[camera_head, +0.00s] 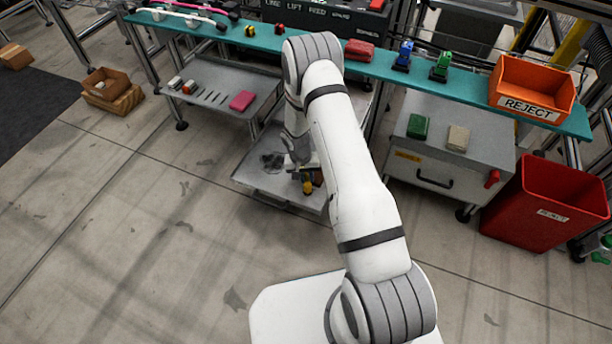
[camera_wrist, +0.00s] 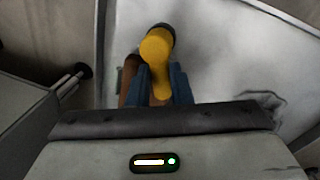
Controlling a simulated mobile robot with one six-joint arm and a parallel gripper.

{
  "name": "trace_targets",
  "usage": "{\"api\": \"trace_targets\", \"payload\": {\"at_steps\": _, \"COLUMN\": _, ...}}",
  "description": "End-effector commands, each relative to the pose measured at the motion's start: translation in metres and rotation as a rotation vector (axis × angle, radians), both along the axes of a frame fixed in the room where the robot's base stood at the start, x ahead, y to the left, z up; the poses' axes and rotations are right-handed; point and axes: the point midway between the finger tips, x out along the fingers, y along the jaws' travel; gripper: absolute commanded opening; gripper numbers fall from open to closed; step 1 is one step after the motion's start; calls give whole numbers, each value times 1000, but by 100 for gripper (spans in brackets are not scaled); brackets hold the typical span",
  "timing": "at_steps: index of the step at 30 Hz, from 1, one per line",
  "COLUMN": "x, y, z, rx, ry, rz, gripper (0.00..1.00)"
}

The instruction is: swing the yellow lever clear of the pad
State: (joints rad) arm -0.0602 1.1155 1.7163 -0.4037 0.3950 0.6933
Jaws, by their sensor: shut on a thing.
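The yellow lever (camera_wrist: 156,48) shows in the wrist view as a rounded yellow end with a narrower stem running down between my fingers. My gripper (camera_wrist: 162,85) is shut on it, one dark blue finger on each side of the stem. In the head view the yellow lever (camera_head: 307,187) is a small spot over the low grey plate, with my gripper (camera_head: 303,173) at it. A brown part (camera_wrist: 131,80) stands just left of the fingers in the wrist view. The pad cannot be made out; my gripper and arm hide much of the fixture.
The low plate (camera_head: 250,178) lies between a grey shelf cart (camera_head: 215,75) at left and a grey drawer cabinet (camera_head: 450,180) at right. A teal shelf (camera_head: 385,67) runs behind, with an orange reject bin (camera_head: 530,85). A red bin (camera_head: 545,205) stands at right. The floor in front is clear.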

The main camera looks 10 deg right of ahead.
Motion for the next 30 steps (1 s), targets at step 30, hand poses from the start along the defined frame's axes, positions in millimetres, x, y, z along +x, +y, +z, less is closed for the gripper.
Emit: {"api": "trace_targets", "payload": {"at_steps": 30, "x": -1, "y": 14, "z": 0, "rx": 4, "ry": -8, "rz": 663, "gripper": 0}}
